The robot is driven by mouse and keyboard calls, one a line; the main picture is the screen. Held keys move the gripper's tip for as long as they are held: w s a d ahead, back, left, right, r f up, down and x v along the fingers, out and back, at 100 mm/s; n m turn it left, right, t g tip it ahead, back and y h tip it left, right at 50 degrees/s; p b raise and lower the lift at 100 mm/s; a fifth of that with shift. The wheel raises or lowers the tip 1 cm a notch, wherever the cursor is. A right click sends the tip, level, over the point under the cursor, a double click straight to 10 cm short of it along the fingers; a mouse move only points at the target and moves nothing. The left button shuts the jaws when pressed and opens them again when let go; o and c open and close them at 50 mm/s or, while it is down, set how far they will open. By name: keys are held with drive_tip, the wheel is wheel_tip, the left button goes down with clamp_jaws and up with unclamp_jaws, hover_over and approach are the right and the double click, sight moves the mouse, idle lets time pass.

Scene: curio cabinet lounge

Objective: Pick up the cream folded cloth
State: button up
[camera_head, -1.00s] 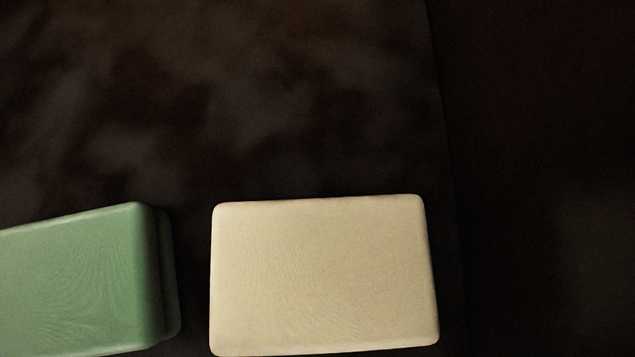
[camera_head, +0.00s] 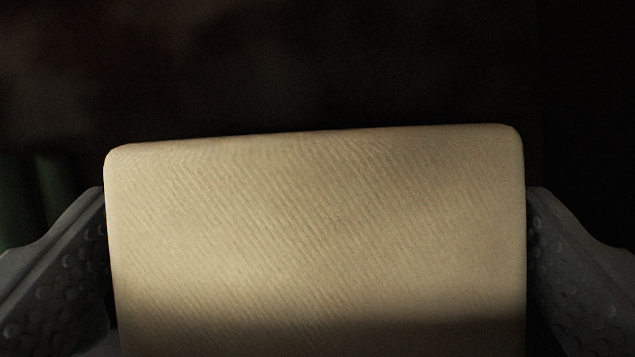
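The cream folded cloth (camera_head: 315,235) is a thick block with rounded corners. It fills the lower middle of the view, and its near end is cut off by the bottom edge. My gripper (camera_head: 317,205) has one grey, dimpled finger at the cloth's left side and the other at its right side. Both fingers appear to press against the sides, so it is shut on the cloth. I cannot tell whether the cloth is clear of the surface below.
A green folded block (camera_head: 55,190) stands in deep shadow at the left, just beyond the left finger. The dark surface (camera_head: 300,70) behind the cloth looks empty. A faint edge of it runs down at the right.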

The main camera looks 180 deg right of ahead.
sight(309, 203)
drive_tip(key=shift+w+f, duration=0.1)
drive_tip(key=shift+f, duration=0.05)
drive_tip(key=c, duration=0.7)
drive_tip(key=shift+r+b, duration=0.65)
drive_tip(key=shift+r, duration=1.1)
drive_tip(key=shift+s+a+r, duration=0.1)
drive_tip(key=shift+s, duration=0.1)
drive_tip(key=s+a+b, duration=0.1)
drive_tip(key=s+a, duration=0.1)
drive_tip(key=s, duration=0.2)
drive_tip(key=s+a+r+b, duration=0.1)
drive_tip(key=s+a, duration=0.2)
drive_tip(key=s, duration=0.1)
drive_tip(key=s+a+b, duration=0.1)
drive_tip(key=s+a, duration=0.1)
drive_tip(key=s, duration=0.2)
drive_tip(key=shift+s+a+r+b, duration=0.2)
drive_tip(key=shift+s+b, duration=0.1)
drive_tip(key=shift+b, duration=0.1)
drive_tip(key=shift+s+a, duration=0.2)
drive_tip(key=shift+s, duration=0.3)
drive_tip(key=shift+o, duration=0.5)
